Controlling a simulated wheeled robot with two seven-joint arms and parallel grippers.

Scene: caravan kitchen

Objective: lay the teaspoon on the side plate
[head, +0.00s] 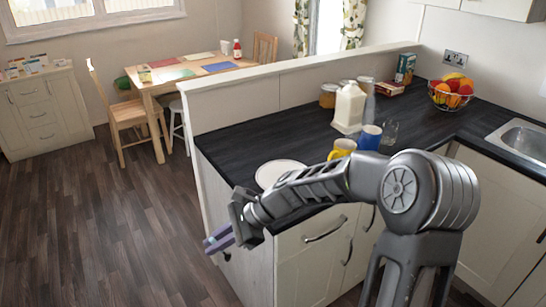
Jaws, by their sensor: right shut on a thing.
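The white side plate (278,168) lies on the dark worktop near its left front corner. Its lower right part is hidden behind my right arm. My right gripper (219,240) is out past the worktop's front left corner, to the left of and below the plate in the head view. It is shut. A small dark piece (227,256) shows just under the fingers and looks like part of the teaspoon; the rest is hidden or too small to see. My left gripper is not in view.
A yellow mug (342,148) and blue mugs (370,137) stand right of the plate, with a glass (390,132) and a white jug (349,108) behind. A fruit bowl (451,95) and sink (520,138) are further right. The worktop (235,150) behind the plate is clear.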

